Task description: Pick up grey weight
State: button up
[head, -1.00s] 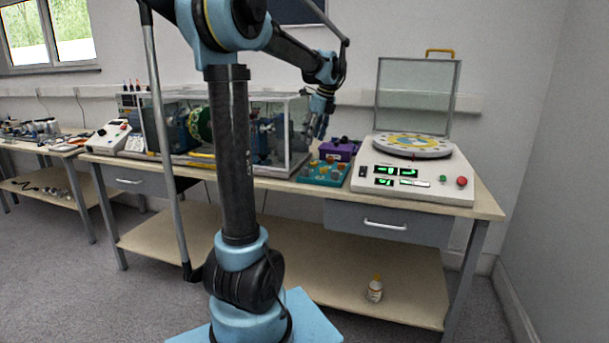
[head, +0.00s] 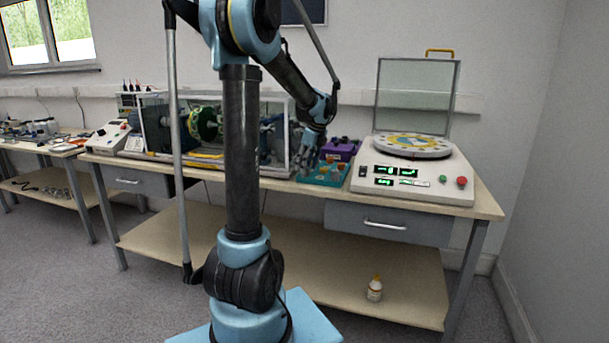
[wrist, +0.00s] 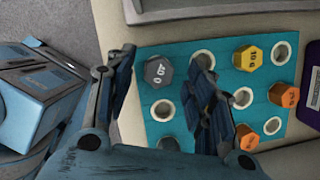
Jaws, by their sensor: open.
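The grey weight (wrist: 158,73), a hexagonal piece with white markings, sits in the teal tray (wrist: 183,42) in the wrist view. My gripper (wrist: 162,62) is open, with one finger to the left of the grey weight and the other to its right. Nothing is held. Another dark grey piece (wrist: 168,144) shows partly below, mostly hidden by my gripper. In the head view, my gripper (head: 307,166) hangs pointing down at the left end of the teal tray (head: 322,180); the grey weight cannot be made out there.
The tray also holds a yellow weight (wrist: 248,58), several orange weights (wrist: 284,95) and empty round holes. A purple box (head: 341,150) stands behind it. The balancing machine (head: 415,180) is to the right, and a clear-walled enclosure (head: 165,130) is to the left.

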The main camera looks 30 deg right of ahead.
jog(key=shift+w+a+f, duration=0.1)
jog(key=shift+w+f, duration=0.05)
jog(key=shift+f, duration=0.35)
jog(key=c, duration=1.1)
jog(key=shift+o, duration=0.2)
